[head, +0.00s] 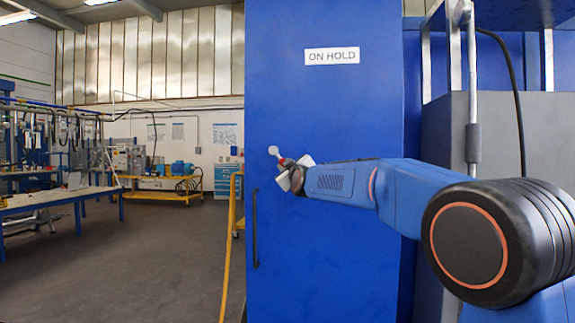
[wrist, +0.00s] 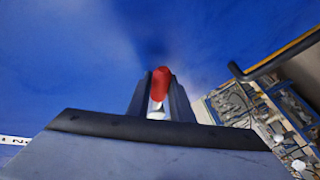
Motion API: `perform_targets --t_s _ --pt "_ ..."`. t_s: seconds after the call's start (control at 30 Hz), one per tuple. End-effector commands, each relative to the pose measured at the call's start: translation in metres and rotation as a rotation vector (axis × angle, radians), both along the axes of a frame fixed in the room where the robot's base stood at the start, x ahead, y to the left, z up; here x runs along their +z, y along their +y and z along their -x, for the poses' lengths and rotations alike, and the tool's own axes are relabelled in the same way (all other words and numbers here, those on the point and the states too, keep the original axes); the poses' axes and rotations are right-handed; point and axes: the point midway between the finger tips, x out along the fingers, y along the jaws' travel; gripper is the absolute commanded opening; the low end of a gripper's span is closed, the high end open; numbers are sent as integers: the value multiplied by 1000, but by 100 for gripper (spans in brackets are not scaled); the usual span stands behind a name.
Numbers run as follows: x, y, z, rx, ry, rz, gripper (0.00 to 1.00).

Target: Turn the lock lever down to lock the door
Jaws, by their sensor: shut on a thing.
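The blue door (head: 340,110) stands upright and fills the middle of the head view. The lock lever (head: 274,151) is at its left edge, with a pale round end up and left and a red part slanting down to the right. My gripper (head: 287,168) reaches the lever from the right and hides part of it. In the wrist view the lever's red end (wrist: 161,82) shows between the two fingers of my gripper (wrist: 161,98), which is shut on it. The lever's far end is hard to make out there.
A dark vertical door handle (head: 255,228) is below the lever. A white "ON HOLD" sign (head: 332,56) is higher on the door. A yellow rail (head: 229,240) stands left of the door. Open floor (head: 150,250) lies further left, with workbenches beyond.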

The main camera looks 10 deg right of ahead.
Motion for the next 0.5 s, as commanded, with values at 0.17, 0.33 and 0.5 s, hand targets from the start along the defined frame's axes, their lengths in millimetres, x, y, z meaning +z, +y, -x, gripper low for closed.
perform_targets --t_s 0.17,0.33,0.5 --pt "-9 11 -3 2 -49 -160 0" --pt "-14 20 -7 1 -97 -309 0" --pt "-16 28 -9 1 -140 -440 0"
